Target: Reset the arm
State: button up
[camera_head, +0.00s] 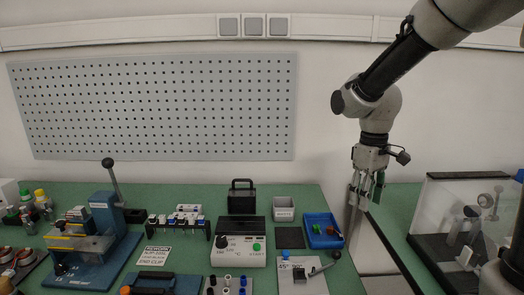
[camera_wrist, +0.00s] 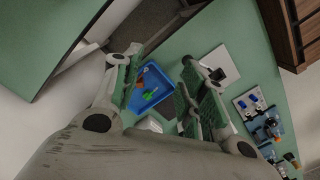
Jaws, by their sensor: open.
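My gripper (camera_head: 367,188) hangs from my arm at the right of the head view, pointing down. A blue tray (camera_wrist: 150,88) shows far below, between the fingers. My arm reaches in from the top right of the head view.
The left green bench (camera_head: 330,260) holds the blue tray (camera_head: 323,230), a grey bin (camera_head: 284,208), a control box (camera_head: 238,246) and a lever press (camera_head: 100,235). A clear-walled case (camera_head: 462,210) stands at the right. A pegboard (camera_head: 150,105) hangs behind.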

jog(key=s+d+r+m+t, duration=0.2)
jog(key=s+d+r+m, duration=0.1)
jog(key=s, duration=0.5)
jog(key=s+d+r+m+t, duration=0.3)
jog(key=s+d+r, duration=0.3)
jog(key=s, duration=0.3)
jog(key=shift+d+m, duration=0.3)
jog(key=shift+d, duration=0.05)
jog(key=shift+s, duration=0.1)
dwell(0.4)
